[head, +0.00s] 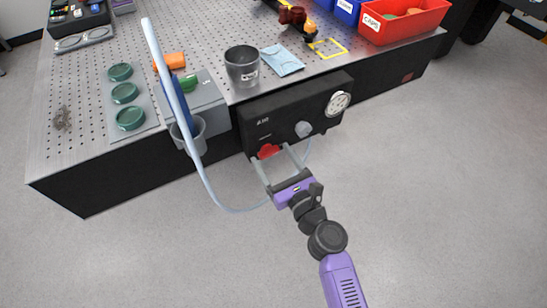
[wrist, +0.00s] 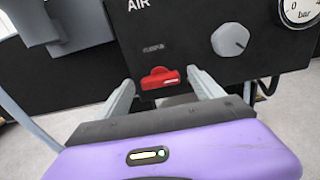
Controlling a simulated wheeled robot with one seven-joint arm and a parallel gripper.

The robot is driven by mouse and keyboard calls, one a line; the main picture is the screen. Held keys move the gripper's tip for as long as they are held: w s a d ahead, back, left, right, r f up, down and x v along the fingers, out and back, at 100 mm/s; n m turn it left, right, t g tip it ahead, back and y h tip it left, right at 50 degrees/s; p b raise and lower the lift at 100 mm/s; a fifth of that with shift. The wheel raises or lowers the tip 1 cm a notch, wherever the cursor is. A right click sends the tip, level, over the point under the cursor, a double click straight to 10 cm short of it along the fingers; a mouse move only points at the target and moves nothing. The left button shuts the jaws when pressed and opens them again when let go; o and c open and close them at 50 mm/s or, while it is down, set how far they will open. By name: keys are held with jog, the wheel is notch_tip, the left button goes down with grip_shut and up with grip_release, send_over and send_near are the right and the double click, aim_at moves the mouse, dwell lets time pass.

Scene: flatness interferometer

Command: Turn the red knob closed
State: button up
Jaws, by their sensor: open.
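The red knob (wrist: 160,78) is on the front of a black panel marked AIR (head: 290,112). It lies with its long side roughly level in the wrist view. It also shows in the head view (head: 267,151). My gripper (wrist: 158,90) is open, with one finger on the left and one on the right of the red knob. A gap shows between the knob and each finger in the wrist view. I cannot tell how far the fingertips are from the panel face.
A grey knob (wrist: 230,40) and a pressure gauge (head: 338,103) are on the panel, right of the red knob. A grey cup (head: 188,133) hangs on the bench front. Open floor lies in front.

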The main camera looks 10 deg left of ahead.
jog(key=shift+w, duration=0.1)
jog(key=c, duration=1.4)
jog(key=n+b, duration=0.1)
jog(key=n, duration=0.1)
jog(key=n+b, duration=0.1)
jog(key=n, duration=0.1)
jog(key=shift+a+f+n+b, duration=0.2)
jog(key=shift+n+b, duration=0.1)
jog(key=shift+n, duration=0.1)
jog(key=n+b, duration=0.2)
jog(key=n, duration=0.2)
jog(key=shift+n, duration=0.3)
jog(key=n+b, duration=0.2)
jog(key=n, duration=0.2)
jog(key=shift+f+n+b, duration=0.1)
jog(key=shift+n+b, duration=1.25)
jog(key=shift+n, duration=0.95)
